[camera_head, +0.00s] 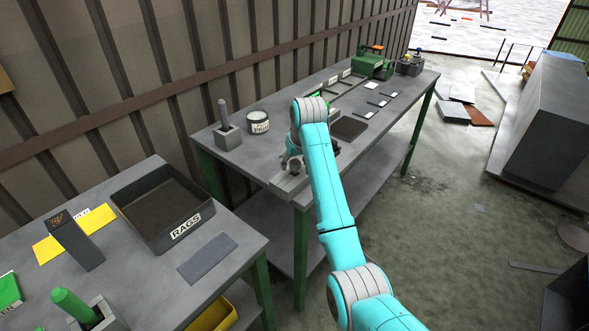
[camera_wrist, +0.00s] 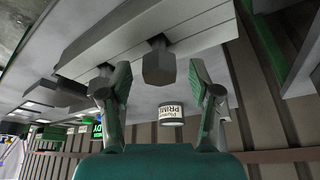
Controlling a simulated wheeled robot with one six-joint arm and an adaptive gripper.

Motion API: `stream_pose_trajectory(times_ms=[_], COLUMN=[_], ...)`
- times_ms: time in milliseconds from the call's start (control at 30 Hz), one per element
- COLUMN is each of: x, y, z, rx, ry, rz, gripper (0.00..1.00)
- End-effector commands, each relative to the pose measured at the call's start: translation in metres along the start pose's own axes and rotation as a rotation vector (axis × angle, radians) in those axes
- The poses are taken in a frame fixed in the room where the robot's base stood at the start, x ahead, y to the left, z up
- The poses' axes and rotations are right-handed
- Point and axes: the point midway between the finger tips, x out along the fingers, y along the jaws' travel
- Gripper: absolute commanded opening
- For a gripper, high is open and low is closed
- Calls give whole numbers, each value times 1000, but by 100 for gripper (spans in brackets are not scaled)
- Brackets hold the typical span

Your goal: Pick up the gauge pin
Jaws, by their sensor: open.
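My gripper (camera_wrist: 158,75) is open, its two green-tipped fingers on either side of a dark grey faceted pin (camera_wrist: 158,64) in the wrist view. The pin projects from a long light-grey slotted block, with gaps between it and both fingers; nothing is gripped. In the head view, my gripper (camera_head: 290,158) is by the near end of the far bench, partly hidden by my arm, beside a small dark round piece (camera_head: 294,166) on the grey block (camera_head: 289,185). A grey rod (camera_head: 223,112) stands in a square holder at left. No label shows which is the gauge pin.
A white primer tin (camera_head: 258,121) stands on the far bench and also shows in the wrist view (camera_wrist: 171,114). A dark tray (camera_head: 348,127) lies right of my arm. The near bench holds a rags tray (camera_head: 187,229) and a green rod (camera_head: 73,304) in a holder.

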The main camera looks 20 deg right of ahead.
Motion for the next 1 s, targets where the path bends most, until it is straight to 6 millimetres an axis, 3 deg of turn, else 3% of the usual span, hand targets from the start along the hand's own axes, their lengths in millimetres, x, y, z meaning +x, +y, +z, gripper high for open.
stream_pose_trajectory(times_ms=[333, 533, 600, 867, 1000], x=[7, 7, 7, 5, -6], y=[0, 0, 0, 0, 0], z=[0, 0, 0, -1, -6], rx=[0, 0, 0, 0, 0], ry=[1, 1, 1, 3, 5], rz=[0, 0, 0, 0, 0], gripper=[60, 10, 0, 0, 0])
